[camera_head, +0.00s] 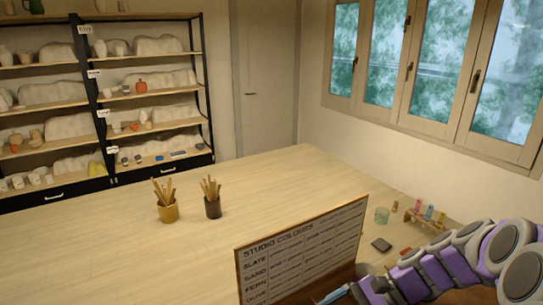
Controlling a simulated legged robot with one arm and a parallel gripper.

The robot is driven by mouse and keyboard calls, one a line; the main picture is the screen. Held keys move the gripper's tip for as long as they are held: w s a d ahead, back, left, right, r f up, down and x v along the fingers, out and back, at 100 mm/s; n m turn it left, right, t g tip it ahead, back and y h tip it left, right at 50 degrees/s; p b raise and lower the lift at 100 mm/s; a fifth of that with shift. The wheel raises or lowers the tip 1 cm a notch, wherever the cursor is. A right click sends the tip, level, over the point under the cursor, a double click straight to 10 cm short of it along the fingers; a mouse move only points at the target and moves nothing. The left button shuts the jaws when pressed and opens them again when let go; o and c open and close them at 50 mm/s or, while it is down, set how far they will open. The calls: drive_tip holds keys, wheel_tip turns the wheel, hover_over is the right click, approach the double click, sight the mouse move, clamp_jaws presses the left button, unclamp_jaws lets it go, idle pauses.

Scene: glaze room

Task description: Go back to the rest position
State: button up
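My arm, purple and grey, reaches in from the lower right. My gripper (352,291) is at the bottom of the view, just in front of the lower right part of the "Studio Colours" board (304,251). A small pale blue piece (331,297) shows at the gripper's tip. The fingers are small and partly cut off by the bottom edge, so I cannot tell whether they are open or shut on that piece.
The wooden table (110,255) is mostly bare. A glass (382,215), dark block (381,245) and vial rack (425,222) stand near my arm. Shelves (60,103) line the back left.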

drive_tip(key=s+a+n+g+h, duration=0.2)
drive_tip(key=s+a+n+h, duration=0.3)
drive_tip(key=s, duration=0.5)
drive_tip(key=s+d+n+t+h, duration=0.2)
drive_tip(key=s+d+n+h, duration=0.2)
drive_tip(key=s, duration=0.7)
drive_tip(key=shift+d+n+h, duration=0.2)
drive_tip(key=shift+n+h, duration=0.8)
